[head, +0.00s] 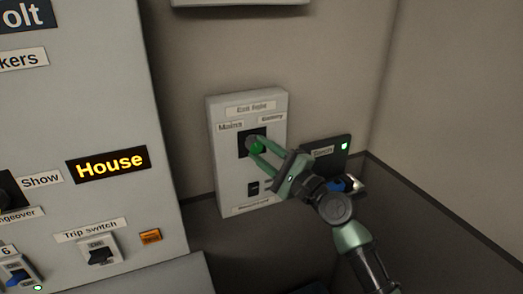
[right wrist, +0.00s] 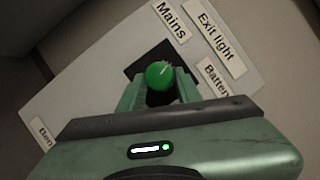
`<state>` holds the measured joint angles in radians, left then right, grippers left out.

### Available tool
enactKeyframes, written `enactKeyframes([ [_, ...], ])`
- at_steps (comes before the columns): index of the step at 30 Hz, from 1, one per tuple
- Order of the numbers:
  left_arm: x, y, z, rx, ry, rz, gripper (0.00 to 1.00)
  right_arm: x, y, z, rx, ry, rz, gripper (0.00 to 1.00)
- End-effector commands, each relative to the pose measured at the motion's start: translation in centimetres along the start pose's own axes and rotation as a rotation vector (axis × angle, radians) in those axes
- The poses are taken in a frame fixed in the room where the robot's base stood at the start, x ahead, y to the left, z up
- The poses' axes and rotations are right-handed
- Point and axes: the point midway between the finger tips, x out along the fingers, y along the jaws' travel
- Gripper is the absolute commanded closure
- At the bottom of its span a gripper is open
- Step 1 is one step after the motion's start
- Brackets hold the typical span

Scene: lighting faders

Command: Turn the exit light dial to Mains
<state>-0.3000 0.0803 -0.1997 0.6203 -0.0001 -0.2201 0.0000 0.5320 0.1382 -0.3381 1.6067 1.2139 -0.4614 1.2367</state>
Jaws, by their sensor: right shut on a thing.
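The exit light dial is a round green knob (right wrist: 160,74) on a dark square plate. It also shows in the head view (head: 257,147), partly hidden by my fingers. My right gripper (head: 254,146) is shut on the knob, one finger on each side of it in the right wrist view (right wrist: 159,88). The knob has a pale mark that seems to slant up and right in the wrist view; I cannot tell exactly which label it points to. The "Mains" label (head: 230,126) is at the upper left of the dial, the "Battery" label (head: 272,118) at the upper right. My left gripper is not in view.
The dial's white box (head: 222,175) is on the wall and has a small black switch (head: 253,188) lower down. A large grey panel (head: 110,195) with "House" and "Trip switch" stands at the left.

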Motion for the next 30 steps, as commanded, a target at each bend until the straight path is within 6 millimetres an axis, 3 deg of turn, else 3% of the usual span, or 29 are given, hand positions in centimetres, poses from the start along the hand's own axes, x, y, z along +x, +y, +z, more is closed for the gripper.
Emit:
enactKeyframes([
  [15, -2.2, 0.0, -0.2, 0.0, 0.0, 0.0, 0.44, 0.0, -0.5, 0.1, -0.357, 0.0, 0.15, 1.0],
  [30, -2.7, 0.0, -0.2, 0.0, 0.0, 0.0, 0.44, 0.1, -0.4, 0.1, -0.448, -0.001, 0.188, 1.0],
])
